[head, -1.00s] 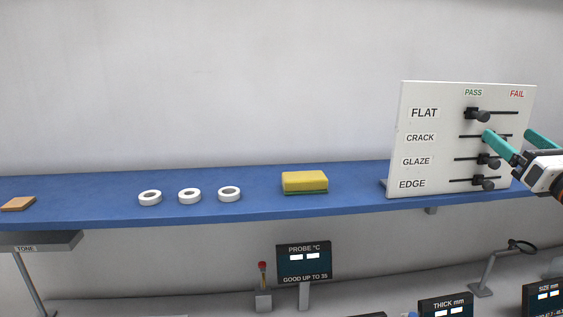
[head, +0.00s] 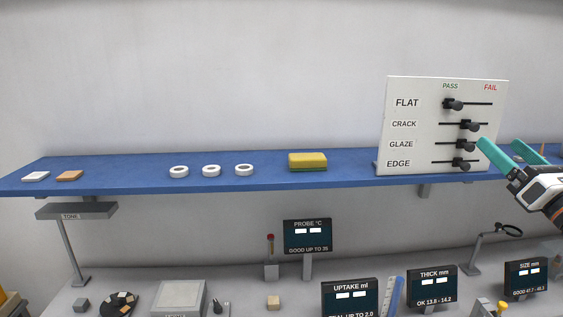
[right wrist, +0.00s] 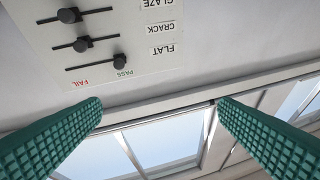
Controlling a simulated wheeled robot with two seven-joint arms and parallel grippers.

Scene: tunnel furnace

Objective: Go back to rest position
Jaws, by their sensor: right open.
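My right gripper (head: 500,146) is at the right of the head view, with teal fingers apart and nothing between them. It overlaps the lower right corner of the white PASS/FAIL board (head: 432,88) in the picture. The board's black slider knobs show: FLAT (head: 455,104) sits left, towards PASS, while CRACK (head: 472,126), GLAZE (head: 470,146) and EDGE (head: 462,163) sit further right. In the right wrist view, the open fingers (right wrist: 159,102) point past the board (right wrist: 40,45), which appears upside down and apart from them. My left gripper is not in view.
A blue shelf (head: 130,178) carries a yellow sponge (head: 307,161), several white rings and two small tiles. Below stand the probe display (head: 307,236), other displays, the TONE stand (head: 76,211) and a hooked stand (head: 490,245). The wall above the shelf is clear.

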